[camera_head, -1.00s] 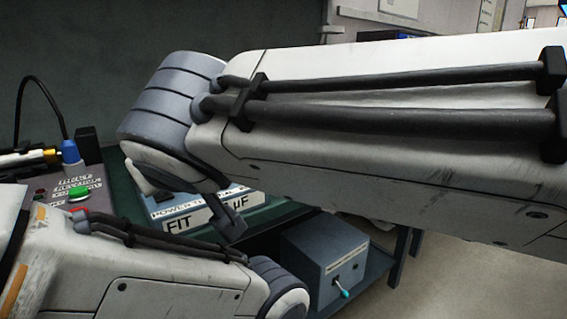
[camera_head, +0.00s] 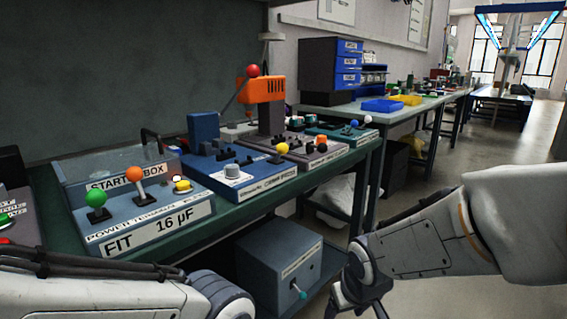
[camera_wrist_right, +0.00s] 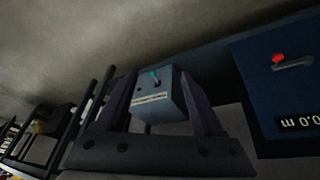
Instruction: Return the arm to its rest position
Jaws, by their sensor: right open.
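My right arm (camera_head: 430,245) reaches in from the right in the head view, beside the workbench. Its gripper (camera_head: 362,300) hangs low in front of the bench, partly cut off by the bottom edge. In the right wrist view the gripper (camera_wrist_right: 160,92) is open, with its two dark fingers apart and nothing held. A grey box with a teal-tipped lever (camera_wrist_right: 158,98) shows beyond and between the fingers. My left arm (camera_head: 100,295) crosses the lower left of the head view; its gripper is out of view.
The green bench (camera_head: 250,208) carries several control boxes, including the FIT 16 µF box (camera_head: 150,228) with green and orange knobs. The grey lever box (camera_head: 280,268) sits on the lower shelf near my right gripper. Floor is clear at right.

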